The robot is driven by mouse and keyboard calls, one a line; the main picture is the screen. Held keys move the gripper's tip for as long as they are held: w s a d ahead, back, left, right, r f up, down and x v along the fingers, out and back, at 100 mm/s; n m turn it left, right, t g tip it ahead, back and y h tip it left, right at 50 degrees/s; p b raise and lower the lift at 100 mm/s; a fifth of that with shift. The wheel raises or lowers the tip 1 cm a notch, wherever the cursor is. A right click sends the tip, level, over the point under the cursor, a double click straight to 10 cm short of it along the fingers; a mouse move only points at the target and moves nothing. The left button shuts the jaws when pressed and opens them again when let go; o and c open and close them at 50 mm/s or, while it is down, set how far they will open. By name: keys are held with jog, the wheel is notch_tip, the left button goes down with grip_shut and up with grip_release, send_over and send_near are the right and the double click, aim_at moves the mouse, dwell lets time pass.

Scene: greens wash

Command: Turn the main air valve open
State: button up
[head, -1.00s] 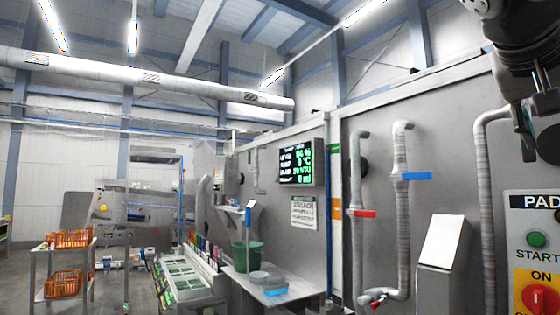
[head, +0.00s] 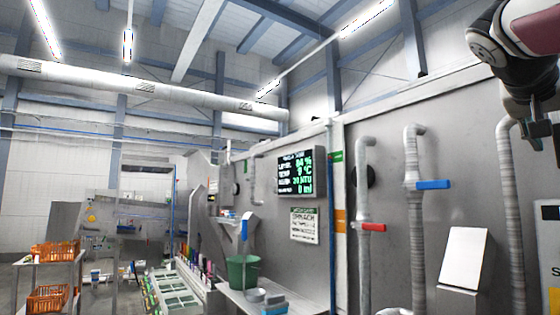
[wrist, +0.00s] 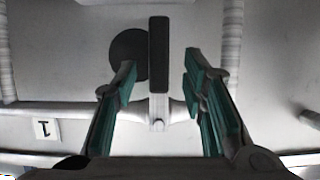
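A dark grey lever handle (wrist: 158,55) on a light fitting stands upright in the wrist view, in front of a round black disc (wrist: 128,54). No name on it is readable, so I cannot confirm it is the main air valve. My gripper (wrist: 158,72) is open, its teal-padded fingers on either side of the lever with a gap on both sides. I cannot tell how far the fingertips are from it in depth. In the head view my gripper (head: 538,132) is at the upper right, before the grey wall, and this dark lever is not clearly seen.
Pipes on the wall carry a blue lever (head: 432,184) and a red lever (head: 373,227). A sloped white panel (head: 465,258) stands below. A display screen (head: 298,174), green bucket (head: 242,272) and orange crates (head: 50,298) are further left. A plate marked 1 (wrist: 46,128) is at lower left.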

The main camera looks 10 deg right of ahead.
jog(key=shift+x, duration=2.15)
grip_shut()
